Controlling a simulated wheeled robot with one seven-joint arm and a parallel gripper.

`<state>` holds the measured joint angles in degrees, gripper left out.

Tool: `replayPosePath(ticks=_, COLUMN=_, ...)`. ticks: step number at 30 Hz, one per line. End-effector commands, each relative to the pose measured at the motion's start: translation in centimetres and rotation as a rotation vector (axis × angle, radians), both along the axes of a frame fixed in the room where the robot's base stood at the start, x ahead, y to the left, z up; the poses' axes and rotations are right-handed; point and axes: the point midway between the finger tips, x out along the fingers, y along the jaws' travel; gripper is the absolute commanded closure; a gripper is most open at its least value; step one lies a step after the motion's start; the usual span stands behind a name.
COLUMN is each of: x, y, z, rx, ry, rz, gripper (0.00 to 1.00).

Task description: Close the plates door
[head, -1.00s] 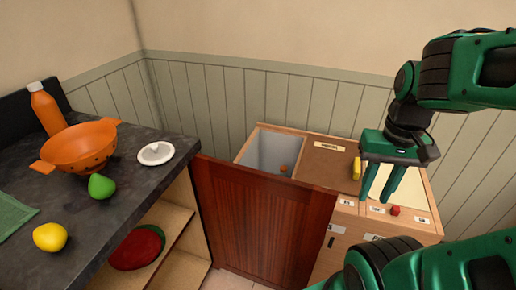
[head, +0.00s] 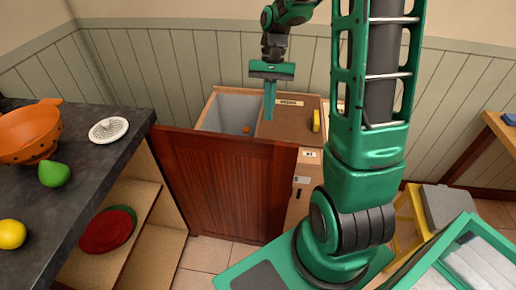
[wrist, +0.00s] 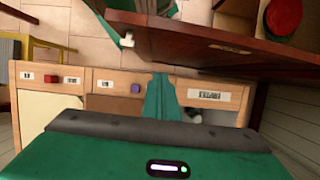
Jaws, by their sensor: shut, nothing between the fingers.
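The plates door (head: 225,185) is a dark red-brown wooden panel. It stands wide open, swung out from the counter cabinet across the front of the bin unit. In the wrist view the door (wrist: 200,38) runs across the top, with a small label and a pale handle on its faces. Inside the open cabinet, a red plate (head: 107,230) lies over a green one on a shelf. My gripper (head: 270,115) is shut and empty, pointing down above the bin unit, behind the door. In the wrist view its fingertips (wrist: 160,80) are together, apart from the door.
The wooden bin unit (head: 262,128) has an open grey bin and a yellow item on top. The dark counter (head: 90,165) holds an orange colander (head: 30,135), a green fruit, a yellow fruit and a white lid. A yellow stool (head: 410,222) stands at right. Tiled floor shows below the door.

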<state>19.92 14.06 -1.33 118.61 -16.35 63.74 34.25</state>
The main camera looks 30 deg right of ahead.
Motion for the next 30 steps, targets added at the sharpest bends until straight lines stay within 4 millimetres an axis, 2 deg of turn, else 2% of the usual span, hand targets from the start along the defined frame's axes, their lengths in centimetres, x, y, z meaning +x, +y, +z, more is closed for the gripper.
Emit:
replayPosePath(ticks=3, x=1.5, y=0.3, z=-1.3, rx=0.022, ry=0.023, rz=-0.012, gripper=1.00)
replayPosePath(ticks=9, x=2.2, y=0.5, z=-2.2, rx=0.034, ry=0.035, rz=-0.020, gripper=1.00)
replayPosePath(ticks=14, x=1.6, y=1.0, z=-3.7, rx=0.035, ry=0.038, rz=-0.019, gripper=1.00)
replayPosePath(ticks=27, x=-0.6, y=3.0, z=-11.2, rx=0.033, ry=0.037, rz=-0.019, gripper=1.00)
replayPosePath(ticks=30, x=-1.6, y=4.0, z=-11.2, rx=0.033, ry=0.033, rz=-0.018, gripper=1.00)
